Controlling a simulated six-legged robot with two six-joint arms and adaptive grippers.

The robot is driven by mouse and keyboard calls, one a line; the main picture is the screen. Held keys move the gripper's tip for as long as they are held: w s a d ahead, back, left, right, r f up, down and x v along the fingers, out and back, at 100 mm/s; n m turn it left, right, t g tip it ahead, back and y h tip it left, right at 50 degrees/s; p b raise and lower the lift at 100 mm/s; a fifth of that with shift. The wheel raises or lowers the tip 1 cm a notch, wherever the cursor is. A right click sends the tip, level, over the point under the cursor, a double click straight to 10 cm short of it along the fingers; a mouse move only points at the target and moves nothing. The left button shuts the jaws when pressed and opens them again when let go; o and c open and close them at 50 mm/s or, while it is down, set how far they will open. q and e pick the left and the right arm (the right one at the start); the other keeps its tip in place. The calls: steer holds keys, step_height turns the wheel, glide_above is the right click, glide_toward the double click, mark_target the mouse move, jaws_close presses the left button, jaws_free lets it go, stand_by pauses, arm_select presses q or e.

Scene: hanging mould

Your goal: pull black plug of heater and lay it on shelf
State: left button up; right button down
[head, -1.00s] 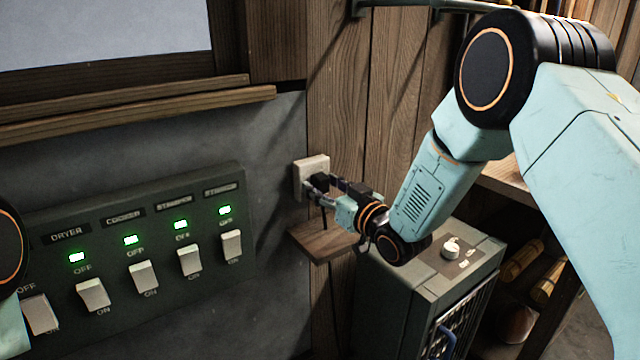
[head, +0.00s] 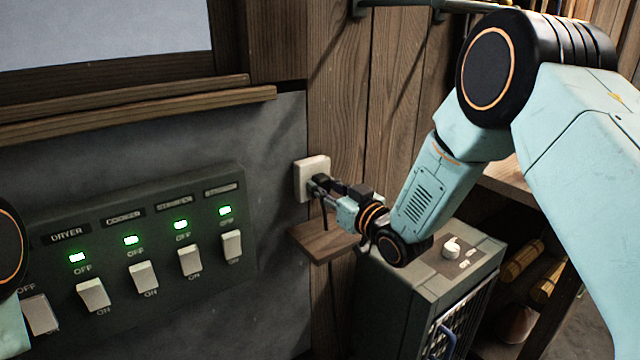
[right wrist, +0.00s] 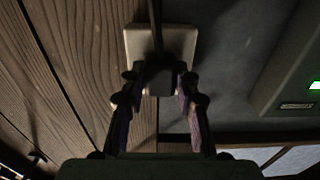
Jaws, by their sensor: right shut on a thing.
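The white wall socket (head: 306,177) is on the wooden wall. The black plug (head: 322,181) is at its face, and I cannot tell whether any gap separates them. My right gripper (head: 326,187) is shut on the plug. In the right wrist view, the fingers (right wrist: 158,88) press the plug (right wrist: 158,75) from both sides in front of the socket (right wrist: 139,45), and a dark cable (right wrist: 155,15) runs from it. The small wooden shelf (head: 325,243) is just below the gripper and looks bare. The grey-green heater (head: 400,290) stands below right. My left gripper is out of view.
A switch panel (head: 140,260) with green lights and white rockers is on the grey wall at left. A wooden ledge (head: 140,110) runs above it. The heater's top has a white knob (head: 452,247). Another wooden shelf (head: 503,180) lies behind my right arm.

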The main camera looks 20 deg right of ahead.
mark_target(326, 187)
steer(key=shift+p+v, duration=0.3)
steer(key=shift+v, duration=0.65)
steer(key=shift+s, duration=0.1)
steer(key=shift+p+v, duration=0.75)
steer(key=shift+v, duration=1.1)
